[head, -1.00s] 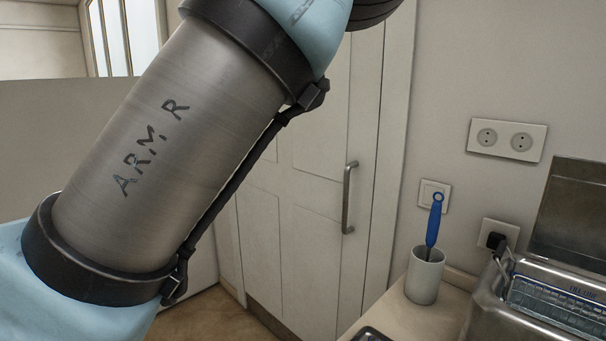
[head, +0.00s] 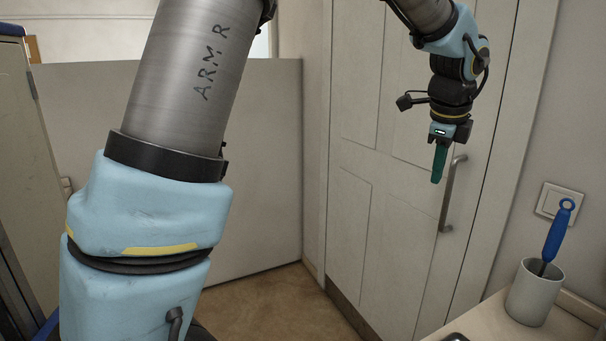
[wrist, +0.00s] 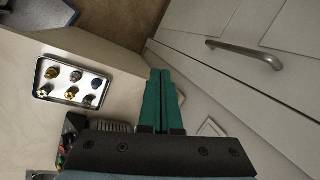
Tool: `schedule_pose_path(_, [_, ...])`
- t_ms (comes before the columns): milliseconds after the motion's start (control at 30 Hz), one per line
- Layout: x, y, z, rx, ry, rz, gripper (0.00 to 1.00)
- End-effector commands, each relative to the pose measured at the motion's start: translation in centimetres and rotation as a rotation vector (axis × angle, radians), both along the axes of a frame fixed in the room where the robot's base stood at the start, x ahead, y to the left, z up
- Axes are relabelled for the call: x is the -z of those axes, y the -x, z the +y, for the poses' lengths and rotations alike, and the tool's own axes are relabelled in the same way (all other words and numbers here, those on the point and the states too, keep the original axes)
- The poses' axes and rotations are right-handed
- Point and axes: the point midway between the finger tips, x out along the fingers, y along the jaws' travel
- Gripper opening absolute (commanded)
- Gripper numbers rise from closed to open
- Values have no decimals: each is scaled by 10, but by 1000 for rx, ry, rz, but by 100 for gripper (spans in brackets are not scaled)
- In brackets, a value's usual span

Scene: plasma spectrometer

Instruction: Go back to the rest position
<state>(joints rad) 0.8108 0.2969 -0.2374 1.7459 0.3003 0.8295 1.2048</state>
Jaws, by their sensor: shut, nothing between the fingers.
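My gripper (head: 439,163) hangs pointing down in front of the white cupboard door, at the upper right of the head view. Its green fingers are shut together and hold nothing. In the wrist view the closed fingers (wrist: 164,100) point away from the camera, with the counter edge and floor beyond them. My large arm link marked ARM R fills the left of the head view.
A white cup (head: 534,292) with a blue-handled tool (head: 557,236) stands on the counter at the right. A metal tray (wrist: 43,72) with several small parts lies on the counter (wrist: 25,130). The door handle (head: 452,195) is near my gripper. The floor (head: 270,305) looks clear.

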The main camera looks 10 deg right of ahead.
Motion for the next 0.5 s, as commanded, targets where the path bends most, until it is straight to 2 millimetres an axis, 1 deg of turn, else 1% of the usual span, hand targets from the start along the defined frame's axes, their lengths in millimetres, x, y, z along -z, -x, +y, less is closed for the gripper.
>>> schedule_pose_path(33, [11, -15, 28, -117, 12, 24, 0])
schedule_pose_path(67, [17, -21, 43, -187, 22, 39, 0])
schedule_pose_path(100, [24, -29, 63, -280, 37, 57, 0])
schedule_pose_path(167, [36, -39, 94, -426, 58, 86, 0])
schedule_pose_path(200, [43, -44, 115, -523, 73, 103, 0])
schedule_pose_path(267, [55, -50, 146, -672, 97, 129, 0])
schedule_pose_path(300, [62, -52, 168, -774, 114, 144, 0])
schedule_pose_path(367, [74, -53, 200, -930, 140, 168, 0])
schedule_pose_path(400, [81, -53, 222, -1037, 159, 183, 0])
schedule_pose_path(467, [92, -50, 254, -1199, 188, 205, 0])
schedule_pose_path(500, [100, -46, 275, -1313, 209, 218, 0])
